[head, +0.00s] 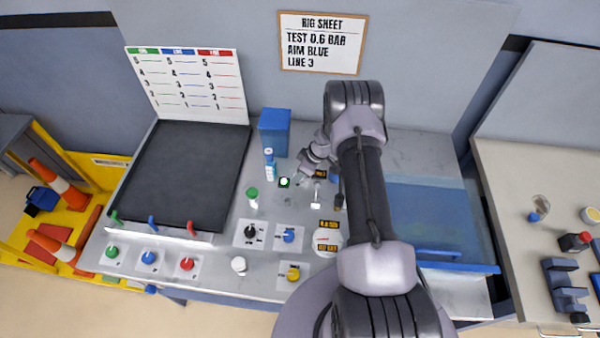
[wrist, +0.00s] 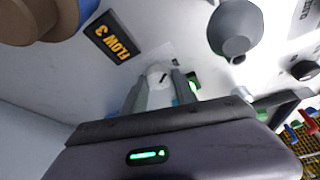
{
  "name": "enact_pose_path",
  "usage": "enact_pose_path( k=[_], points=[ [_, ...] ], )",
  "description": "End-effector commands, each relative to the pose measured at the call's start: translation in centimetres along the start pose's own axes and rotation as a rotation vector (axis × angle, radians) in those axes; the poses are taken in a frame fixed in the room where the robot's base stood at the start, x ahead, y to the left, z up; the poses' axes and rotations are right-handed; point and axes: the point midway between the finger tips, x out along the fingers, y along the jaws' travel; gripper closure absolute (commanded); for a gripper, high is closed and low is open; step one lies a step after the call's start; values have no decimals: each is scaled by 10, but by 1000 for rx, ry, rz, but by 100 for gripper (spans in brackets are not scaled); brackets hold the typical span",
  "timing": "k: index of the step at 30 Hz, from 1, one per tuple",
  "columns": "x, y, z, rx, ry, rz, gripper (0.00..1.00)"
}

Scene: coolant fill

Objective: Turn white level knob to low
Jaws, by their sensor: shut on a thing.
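In the head view my gripper (head: 306,172) reaches down to the rear of the panel, near a green-lit indicator (head: 284,182). The knob cannot be made out there.
A blue box (head: 274,132), a bottle (head: 269,163) and a green-capped vial (head: 252,198) stand left of my gripper. A rig sheet (head: 322,43) hangs behind.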

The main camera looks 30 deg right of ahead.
Motion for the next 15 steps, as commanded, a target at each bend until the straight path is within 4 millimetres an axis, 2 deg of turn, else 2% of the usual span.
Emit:
enact_pose_path(
  k=[15],
  points=[
    [3,2,1,-310,0,-127,100]
  ],
)
